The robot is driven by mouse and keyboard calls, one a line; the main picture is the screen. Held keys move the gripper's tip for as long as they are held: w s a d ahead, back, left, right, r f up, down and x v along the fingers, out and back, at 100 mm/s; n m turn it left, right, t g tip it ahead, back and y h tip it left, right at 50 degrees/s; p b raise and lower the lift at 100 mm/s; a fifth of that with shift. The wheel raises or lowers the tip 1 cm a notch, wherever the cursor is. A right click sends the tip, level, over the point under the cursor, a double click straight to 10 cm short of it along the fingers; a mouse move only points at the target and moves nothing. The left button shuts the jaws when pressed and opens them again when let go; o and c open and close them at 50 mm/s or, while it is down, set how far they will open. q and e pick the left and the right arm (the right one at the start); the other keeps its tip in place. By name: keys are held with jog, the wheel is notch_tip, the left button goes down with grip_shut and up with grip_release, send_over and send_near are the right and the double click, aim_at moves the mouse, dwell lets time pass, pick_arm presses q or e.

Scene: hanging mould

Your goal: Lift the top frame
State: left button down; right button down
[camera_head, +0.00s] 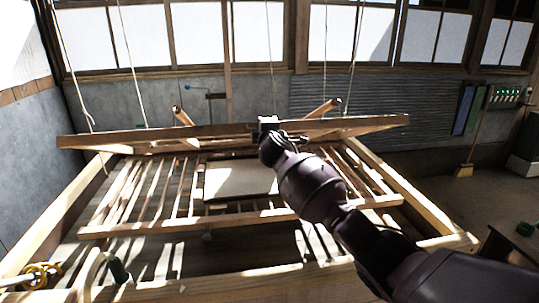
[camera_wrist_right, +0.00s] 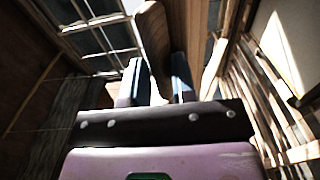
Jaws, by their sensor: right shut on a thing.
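In the right wrist view the two fingers of my right gripper (camera_wrist_right: 158,82) stand on either side of the wooden bar (camera_wrist_right: 155,35). The arm hides part of the bed's right half. My left gripper is not in view.
A slatted lower frame (camera_head: 140,229) with a pale board (camera_head: 240,180) lies inside the larger wooden vat (camera_head: 50,232). Thin ropes (camera_head: 132,65) hang from above. A broom (camera_head: 465,170) leans at the right wall. Open floor (camera_head: 445,200) lies at right.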

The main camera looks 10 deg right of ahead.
jog(key=w+r, duration=0.2)
jog(key=r, duration=0.1)
jog(key=w+r, duration=0.1)
jog(key=r, duration=0.1)
jog(key=shift+w+d+r, duration=0.1)
jog(key=shift+w, duration=0.05)
jog(key=w+r, duration=0.4)
jog(key=r, duration=0.1)
jog(key=shift+r, duration=0.25)
jog(key=c, duration=1.7)
grip_release()
jog(key=shift+w+d+f, duration=0.1)
jog(key=shift+w+f, duration=0.15)
jog(key=shift+w, duration=0.15)
jog(key=shift+o, duration=1.3)
jog(key=o, duration=0.4)
jog(key=shift+s+r, duration=0.1)
jog(key=shift+s, duration=0.15)
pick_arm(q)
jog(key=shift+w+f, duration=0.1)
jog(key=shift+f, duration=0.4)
pick_arm(e)
jog(key=shift+w, duration=0.1)
